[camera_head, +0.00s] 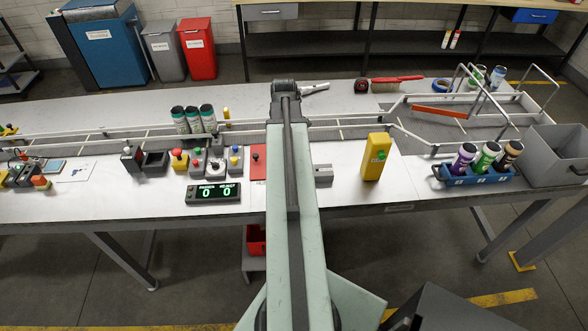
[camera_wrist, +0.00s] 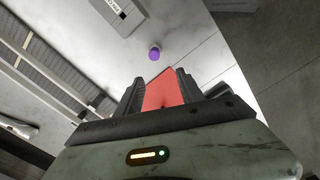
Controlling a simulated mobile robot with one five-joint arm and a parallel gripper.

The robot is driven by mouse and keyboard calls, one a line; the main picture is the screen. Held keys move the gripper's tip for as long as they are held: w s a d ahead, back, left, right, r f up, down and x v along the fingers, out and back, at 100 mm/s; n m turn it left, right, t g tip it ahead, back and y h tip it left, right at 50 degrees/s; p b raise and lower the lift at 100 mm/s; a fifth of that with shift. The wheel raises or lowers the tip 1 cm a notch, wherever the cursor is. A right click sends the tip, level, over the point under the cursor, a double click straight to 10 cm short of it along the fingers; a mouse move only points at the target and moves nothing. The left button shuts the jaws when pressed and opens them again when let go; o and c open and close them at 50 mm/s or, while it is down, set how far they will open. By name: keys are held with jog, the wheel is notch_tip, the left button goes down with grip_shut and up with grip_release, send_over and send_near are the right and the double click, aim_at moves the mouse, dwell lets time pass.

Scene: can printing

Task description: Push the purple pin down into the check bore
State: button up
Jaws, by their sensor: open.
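The purple pin (camera_wrist: 154,53) shows in the wrist view as a small round purple top just beyond my gripper. It stands on or in a pale surface, short of a grey block with a label (camera_wrist: 113,15). Whether the bore is under it cannot be seen. My gripper (camera_wrist: 160,90) is open, its dark fingers on both sides of a red surface, apart from the pin. That red surface looks like the red plate (camera_head: 258,164) on the table, seen between the fingers. In the head view my arm hides the pin and the gripper; the grey block (camera_head: 323,174) shows right of the arm.
Left of the arm are a button row with a yellow-red stop button (camera_head: 180,159) and a counter display (camera_head: 214,192). A yellow post (camera_head: 376,157) stands to the right. Further right are a blue can carrier (camera_head: 474,178) and a grey bin (camera_head: 556,155). A railed conveyor (camera_head: 110,142) runs behind.

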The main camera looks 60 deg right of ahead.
jog(key=shift+s+d, duration=0.75)
jog(key=shift+s, duration=0.3)
jog(key=f+b, duration=0.8)
jog(key=shift+a+f, duration=0.1)
jog(key=shift+a, duration=0.2)
jog(key=shift+r, duration=0.2)
grip_shut()
